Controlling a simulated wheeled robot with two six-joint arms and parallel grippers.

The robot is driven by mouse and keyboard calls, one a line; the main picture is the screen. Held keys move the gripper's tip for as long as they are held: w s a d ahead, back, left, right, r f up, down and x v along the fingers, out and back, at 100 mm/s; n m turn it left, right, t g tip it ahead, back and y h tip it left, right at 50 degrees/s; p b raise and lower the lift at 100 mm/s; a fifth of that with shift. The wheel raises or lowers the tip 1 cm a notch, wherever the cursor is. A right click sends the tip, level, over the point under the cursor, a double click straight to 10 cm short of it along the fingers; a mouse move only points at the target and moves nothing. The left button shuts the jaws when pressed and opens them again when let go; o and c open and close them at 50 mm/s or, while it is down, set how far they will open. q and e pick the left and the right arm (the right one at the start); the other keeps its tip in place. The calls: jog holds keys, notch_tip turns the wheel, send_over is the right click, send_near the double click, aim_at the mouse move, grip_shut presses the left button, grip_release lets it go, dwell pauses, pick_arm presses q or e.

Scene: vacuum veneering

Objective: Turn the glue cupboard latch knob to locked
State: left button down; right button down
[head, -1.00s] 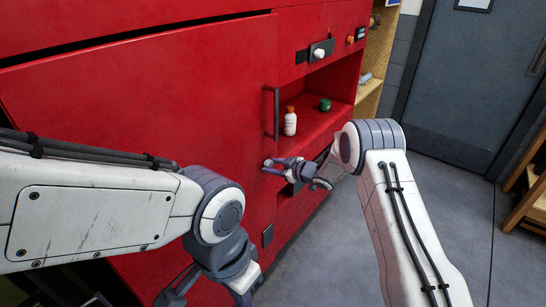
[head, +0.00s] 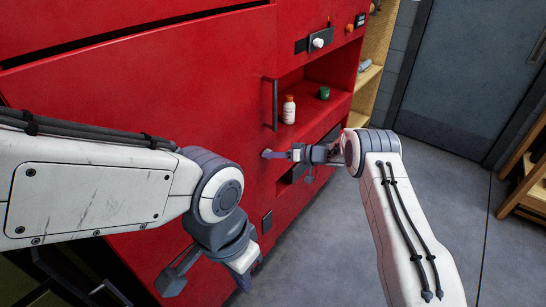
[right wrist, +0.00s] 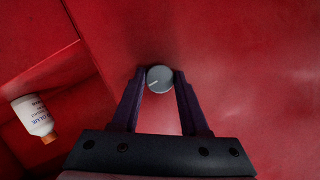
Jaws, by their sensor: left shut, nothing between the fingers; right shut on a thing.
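The latch knob (right wrist: 160,79) is a small round grey knob on the red cupboard front. It sits between the fingertips of my right gripper (right wrist: 159,85), which is shut on it. A short light line on its face points left and slightly down in the right wrist view. In the head view my right gripper (head: 272,154) reaches the red front just below the dark bar handle (head: 275,105), and its fingers cover most of the knob. My left gripper (head: 243,283) is low in front of the cupboard, shut and empty, partly hidden by its own wrist. No lock marking is readable.
Right of the handle, an open shelf recess holds a white glue bottle (head: 289,110) with an orange cap and a green item (head: 324,92). A white knob (head: 318,42) is above. Open floor (head: 345,235) lies right of the cupboard, before a grey door (head: 465,75).

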jog(key=shift+m, duration=0.3)
dwell(0.4)
jog(key=shift+c, duration=2.1)
grip_release()
jog(key=b+v, duration=0.1)
jog(key=v, duration=0.9)
jog(key=shift+d, duration=0.35)
jog(key=shift+r, duration=0.15)
